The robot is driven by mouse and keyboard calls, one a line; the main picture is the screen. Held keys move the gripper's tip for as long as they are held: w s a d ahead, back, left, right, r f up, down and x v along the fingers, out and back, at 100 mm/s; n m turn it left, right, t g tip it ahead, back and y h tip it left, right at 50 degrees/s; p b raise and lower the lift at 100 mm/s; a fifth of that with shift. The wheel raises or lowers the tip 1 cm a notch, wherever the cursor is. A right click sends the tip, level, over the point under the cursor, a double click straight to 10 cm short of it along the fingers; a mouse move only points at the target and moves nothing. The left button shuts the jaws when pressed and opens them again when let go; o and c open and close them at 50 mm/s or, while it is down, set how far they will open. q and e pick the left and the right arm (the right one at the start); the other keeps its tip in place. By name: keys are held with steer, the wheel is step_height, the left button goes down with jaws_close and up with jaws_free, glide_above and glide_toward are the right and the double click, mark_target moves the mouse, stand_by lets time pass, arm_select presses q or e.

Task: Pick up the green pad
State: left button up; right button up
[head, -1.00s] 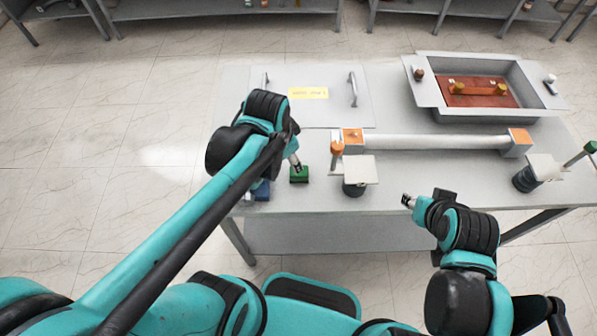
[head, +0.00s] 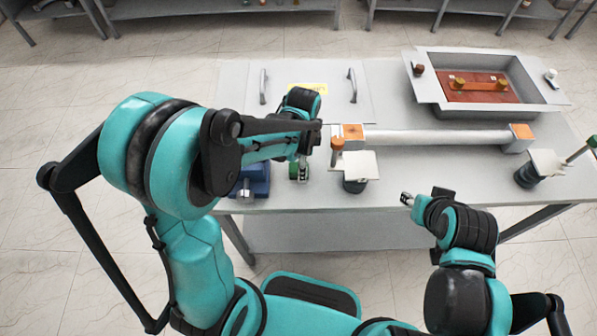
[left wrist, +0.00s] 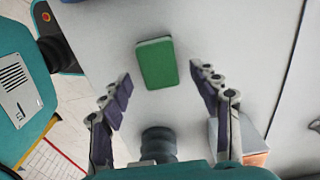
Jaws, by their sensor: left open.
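The green pad (head: 294,173) lies on the grey table near its front edge, partly hidden behind my left gripper (head: 303,166) in the head view. In the left wrist view the green pad (left wrist: 157,63) shows whole, as a flat rounded rectangle. My left gripper (left wrist: 161,84) is open. Its two fingers are apart on either side of the pad's near end in that picture, and nothing is between them. My right gripper (head: 407,199) is off the table's front edge, well to the right of the pad; its fingers are too small to read.
A blue device (head: 254,180) stands just left of the pad. A white plate on a dark cylinder (head: 355,184) and an orange-topped post (head: 337,146) stand to its right. A silver tube (head: 435,137) lies behind. An open metal tank (head: 520,112) is at the back right.

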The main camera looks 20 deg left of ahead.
arm_select(q)
step_height(320, 180, down, 2)
steer(key=shift+f, duration=0.25)
arm_select(e)
steer(key=shift+f, duration=0.5)
arm_select(q)
steer(key=shift+r, duration=0.1)
steer(key=c, duration=1.3)
steer(key=shift+c, duration=0.2)
step_height(320, 180, up, 10)
steer(key=p, duration=0.3)
arm_select(e)
step_height(320, 180, up, 4)
steer(key=shift+f, duration=0.15)
